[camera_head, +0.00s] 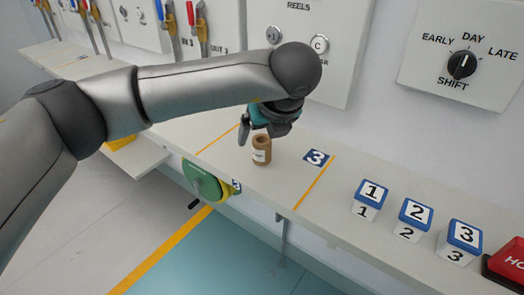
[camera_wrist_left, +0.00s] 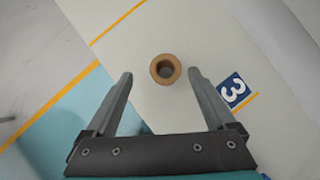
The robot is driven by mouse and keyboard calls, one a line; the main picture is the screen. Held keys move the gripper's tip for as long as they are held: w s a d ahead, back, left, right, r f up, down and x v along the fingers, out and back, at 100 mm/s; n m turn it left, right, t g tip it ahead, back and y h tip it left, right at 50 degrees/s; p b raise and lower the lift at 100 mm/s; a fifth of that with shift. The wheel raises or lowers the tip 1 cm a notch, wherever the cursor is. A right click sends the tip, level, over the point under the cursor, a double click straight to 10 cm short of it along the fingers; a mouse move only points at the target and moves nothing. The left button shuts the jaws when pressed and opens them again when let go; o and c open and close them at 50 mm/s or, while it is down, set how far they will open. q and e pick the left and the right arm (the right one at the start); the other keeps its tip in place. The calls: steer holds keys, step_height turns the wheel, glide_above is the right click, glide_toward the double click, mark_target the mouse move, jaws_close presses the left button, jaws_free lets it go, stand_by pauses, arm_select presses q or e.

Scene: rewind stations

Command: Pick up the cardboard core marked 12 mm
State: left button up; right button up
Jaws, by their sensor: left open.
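A brown cardboard core (camera_head: 262,150) with a white label stands upright on the white bench, left of the blue number 3 tag. The print on its label is too small to read. The core also shows from above in the left wrist view (camera_wrist_left: 166,69), its round hole facing up. My left gripper (camera_head: 258,133) is over the bench at the core, its fingers pointing down. In the left wrist view the left gripper (camera_wrist_left: 158,75) is open, with one finger on each side of the core and a gap to both. My right gripper is not in view.
A blue 3 tag (camera_head: 317,158) lies right of the core, near an orange line. Blue-topped blocks 1 (camera_head: 370,192), 2 (camera_head: 415,213) and 3 (camera_head: 464,236) and a red box (camera_head: 508,262) stand further right. A green disc (camera_head: 203,182) hangs below the bench front.

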arm_select(q)
steer(key=x, duration=0.1)
steer(key=b+x, duration=0.1)
steer(key=x, duration=0.2)
steer(key=shift+d+f, duration=0.3)
steer(key=shift+d, duration=0.1)
steer(key=shift+w+f+b, duration=0.2)
steer(key=shift+f+b, duration=0.1)
steer(key=shift+f, duration=0.05)
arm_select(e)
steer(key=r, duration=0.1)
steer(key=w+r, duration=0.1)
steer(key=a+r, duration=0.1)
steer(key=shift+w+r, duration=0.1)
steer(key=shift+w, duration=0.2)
arm_select(q)
steer(key=shift+c, duration=0.3)
jaws_close()
